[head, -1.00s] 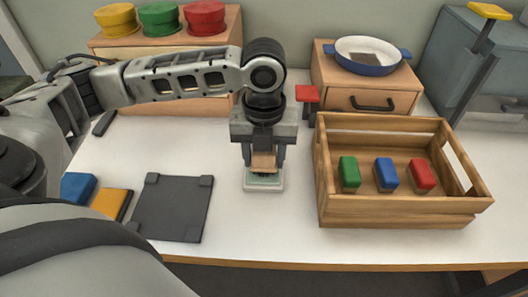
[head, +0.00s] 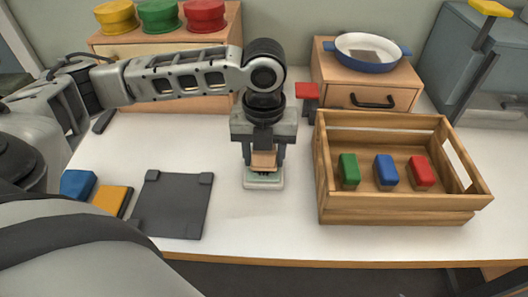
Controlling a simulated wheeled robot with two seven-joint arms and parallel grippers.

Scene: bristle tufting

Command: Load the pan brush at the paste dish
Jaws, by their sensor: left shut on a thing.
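My left gripper (head: 264,155) points straight down over the middle of the white table and is shut on a tan wooden block, which I take to be the pan brush (head: 263,160). The brush's lower end is down at the paste dish (head: 263,184), a small pale dish with a greenish inside. Whether the bristles touch the paste is too small to tell. The gripper and brush hide part of the dish. My right gripper is not in view.
A wooden crate (head: 395,215) with green, blue and red brushes stands right of the dish. A dark grey mat (head: 172,205) lies to the left, beside blue (head: 77,184) and yellow (head: 110,200) blocks. A blue-rimmed pan (head: 366,54) sits on a drawer box behind.

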